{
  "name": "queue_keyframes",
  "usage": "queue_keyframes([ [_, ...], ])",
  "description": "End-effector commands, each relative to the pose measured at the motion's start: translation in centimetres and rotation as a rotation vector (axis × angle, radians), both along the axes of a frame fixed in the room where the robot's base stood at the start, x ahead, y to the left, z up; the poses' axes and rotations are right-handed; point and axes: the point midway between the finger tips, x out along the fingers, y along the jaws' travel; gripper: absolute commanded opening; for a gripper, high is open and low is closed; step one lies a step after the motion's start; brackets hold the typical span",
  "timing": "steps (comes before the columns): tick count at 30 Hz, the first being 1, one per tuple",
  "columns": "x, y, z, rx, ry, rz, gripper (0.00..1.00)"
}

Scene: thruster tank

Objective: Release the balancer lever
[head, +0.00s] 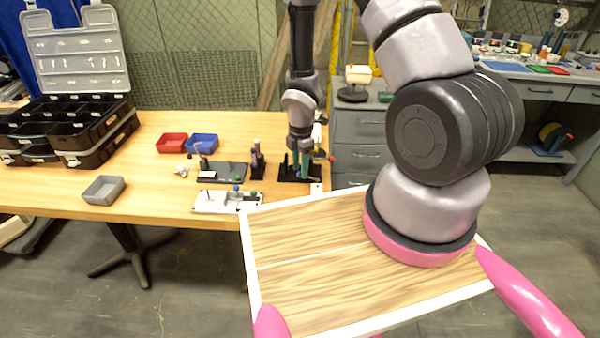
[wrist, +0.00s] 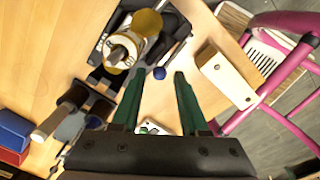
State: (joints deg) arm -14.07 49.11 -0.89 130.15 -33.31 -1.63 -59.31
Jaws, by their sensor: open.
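The balancer fixture, a black stand with brass discs on a pale shaft (wrist: 122,48), fills the upper middle of the wrist view. Its black base (head: 292,175) shows at the table's right end in the head view. A small blue ball (wrist: 159,73) lies between my fingertips in the picture; whether it is the lever's knob I cannot tell. A dark slim bar (wrist: 174,50) runs beside the shaft. My gripper (wrist: 159,76) has its green fingers apart, with nothing visibly held. In the head view my gripper (head: 304,162) points down over the fixture, which it partly hides.
A white-and-wood block (wrist: 228,79) lies right of my fingers. Red (head: 171,143) and blue (head: 202,143) bins, a grey tray (head: 103,190), a black organizer case (head: 75,125) and a white tool plate (head: 215,203) stand left on the table. The table's left front is clear.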

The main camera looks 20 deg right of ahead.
Motion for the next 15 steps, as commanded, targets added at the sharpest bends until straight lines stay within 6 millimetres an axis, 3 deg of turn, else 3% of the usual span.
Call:
queue_keyframes([
  [6, 0.1, 0.0, -2.2, 0.0, 0.001, 0.0, 0.44],
  [15, 0.1, 0.0, -2.5, 0.0, -0.001, -0.001, 0.44],
])
